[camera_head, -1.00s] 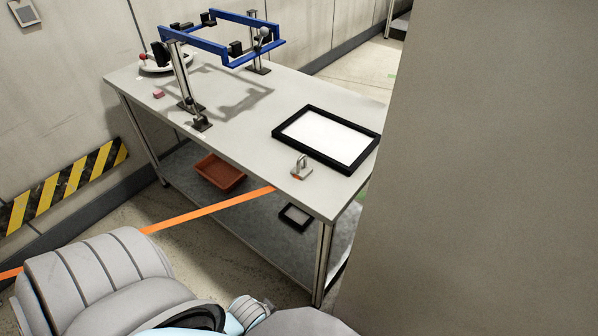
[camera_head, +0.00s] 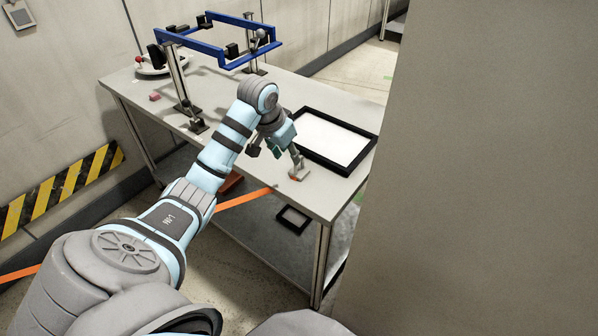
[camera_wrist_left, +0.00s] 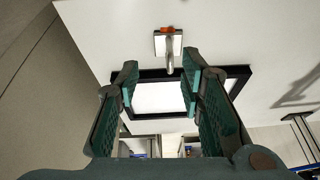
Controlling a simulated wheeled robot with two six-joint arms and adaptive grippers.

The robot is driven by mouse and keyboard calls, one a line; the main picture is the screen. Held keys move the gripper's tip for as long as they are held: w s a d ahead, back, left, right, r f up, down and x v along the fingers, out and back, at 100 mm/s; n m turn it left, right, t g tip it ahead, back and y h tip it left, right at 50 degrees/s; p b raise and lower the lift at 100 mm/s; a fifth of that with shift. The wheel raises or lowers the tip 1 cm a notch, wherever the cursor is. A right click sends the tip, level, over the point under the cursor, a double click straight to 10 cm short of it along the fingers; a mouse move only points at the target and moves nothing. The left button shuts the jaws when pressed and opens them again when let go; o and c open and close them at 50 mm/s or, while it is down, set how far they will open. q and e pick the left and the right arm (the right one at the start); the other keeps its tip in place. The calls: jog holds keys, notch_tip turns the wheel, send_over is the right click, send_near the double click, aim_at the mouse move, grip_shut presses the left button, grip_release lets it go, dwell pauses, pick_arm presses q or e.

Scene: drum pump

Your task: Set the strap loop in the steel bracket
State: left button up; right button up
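The steel bracket (camera_head: 300,174) stands on the tabletop near its front corner, with a small orange-red piece (camera_head: 293,179) at its base. In the left wrist view the bracket (camera_wrist_left: 177,43) is a flat plate with an upright bar, and the orange-red piece (camera_wrist_left: 167,29) lies at its far edge. An orange strap (camera_head: 242,199) slants up to the table's front edge; whether it joins that piece I cannot tell. My right gripper is out of view.
A black-framed white tray (camera_head: 368,147) lies behind the bracket. A blue frame (camera_head: 190,40) on posts stands at the table's far left. A small black frame (camera_head: 281,222) lies on the lower shelf. A grey wall or column (camera_head: 490,180) fills the right side.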

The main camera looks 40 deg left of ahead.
aim_at(299, 166)
pick_arm(q)
jog(key=w+f+b, duration=0.1)
jog(key=w+f, duration=0.1)
jog(key=f, duration=0.1)
jog(key=w+a+f+b, duration=0.1)
jog(key=w+f, duration=0.1)
jog(key=f, duration=0.1)
jog(key=w+f, duration=0.3)
jog(key=f, duration=0.1)
jog(key=shift+w+a+b, duration=0.1)
jog(key=shift+a+b, duration=0.3)
jog(key=shift+r, duration=0.1)
grip_shut()
